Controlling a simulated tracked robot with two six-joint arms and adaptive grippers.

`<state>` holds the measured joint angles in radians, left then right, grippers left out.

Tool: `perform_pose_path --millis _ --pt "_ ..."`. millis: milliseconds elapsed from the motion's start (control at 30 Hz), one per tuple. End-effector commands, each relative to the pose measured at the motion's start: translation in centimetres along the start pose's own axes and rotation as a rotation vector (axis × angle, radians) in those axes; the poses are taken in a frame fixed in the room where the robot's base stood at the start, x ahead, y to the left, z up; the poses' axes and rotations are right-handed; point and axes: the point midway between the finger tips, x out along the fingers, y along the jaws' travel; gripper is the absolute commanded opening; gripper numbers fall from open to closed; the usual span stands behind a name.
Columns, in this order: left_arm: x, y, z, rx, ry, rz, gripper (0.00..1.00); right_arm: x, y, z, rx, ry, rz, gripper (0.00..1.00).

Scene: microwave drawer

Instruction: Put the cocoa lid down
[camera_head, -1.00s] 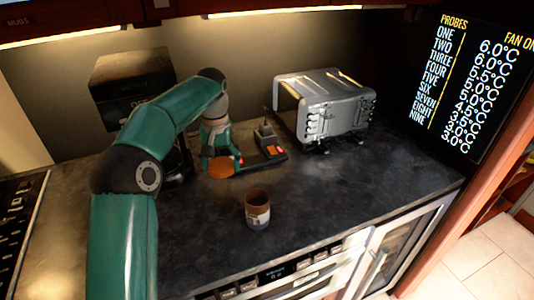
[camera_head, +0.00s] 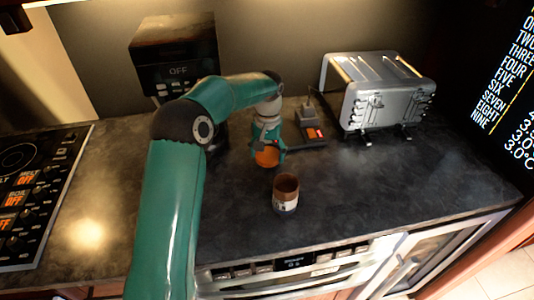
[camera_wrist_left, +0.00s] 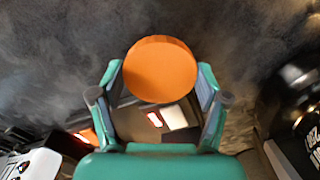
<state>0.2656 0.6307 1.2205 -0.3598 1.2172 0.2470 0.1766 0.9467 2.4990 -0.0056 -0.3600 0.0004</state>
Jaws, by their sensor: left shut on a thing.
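My left gripper (camera_head: 266,146) is shut on the round orange cocoa lid (camera_head: 267,157). In the left wrist view the lid (camera_wrist_left: 160,68) sits between the fingertips of the gripper (camera_wrist_left: 159,86), its flat face showing. The lid appears to be above the dark countertop (camera_head: 385,195); the exact gap is hard to tell. The open cocoa tin (camera_head: 285,195), brown inside with a pale label, stands upright in front of the lid, apart from it. My right gripper is not in view.
A small device with a lit red display (camera_head: 314,133) lies just right of the gripper. A silver toaster (camera_head: 388,98) stands at the back right. A dark appliance reading OFF (camera_head: 176,65) stands behind my arm. A cooktop (camera_head: 32,185) is at the left. The counter right of the tin is clear.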

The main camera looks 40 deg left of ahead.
Motion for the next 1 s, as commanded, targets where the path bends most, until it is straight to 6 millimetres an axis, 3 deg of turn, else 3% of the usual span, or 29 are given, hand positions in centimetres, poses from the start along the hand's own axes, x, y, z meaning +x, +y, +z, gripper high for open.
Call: perform_pose_path --millis 33,67,233,267,400,433,567,1000 --pt "0.6 0.01 0.06 0.0 -0.004 -0.001 0.27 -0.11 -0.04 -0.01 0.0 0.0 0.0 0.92" --pt "0.79 0.03 0.04 0.001 -0.003 0.0 0.19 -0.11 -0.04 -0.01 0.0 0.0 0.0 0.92" --pt "1.18 0.09 0.1 0.002 -0.006 0.0 0.19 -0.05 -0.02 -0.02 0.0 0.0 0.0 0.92" --pt "1.21 0.1 0.12 0.002 -0.007 0.0 0.11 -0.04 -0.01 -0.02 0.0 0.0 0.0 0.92" --pt "1.42 0.09 0.12 0.002 -0.007 0.0 0.11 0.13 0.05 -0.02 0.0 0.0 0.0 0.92" --pt "1.32 0.09 0.09 0.002 -0.005 0.0 0.77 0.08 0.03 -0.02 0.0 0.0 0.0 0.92" --pt "1.15 0.08 0.05 0.001 -0.003 0.0 0.99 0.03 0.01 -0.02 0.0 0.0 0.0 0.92" --pt "0.54 0.07 -0.03 0.001 0.001 0.0 0.99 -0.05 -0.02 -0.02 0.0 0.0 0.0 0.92"
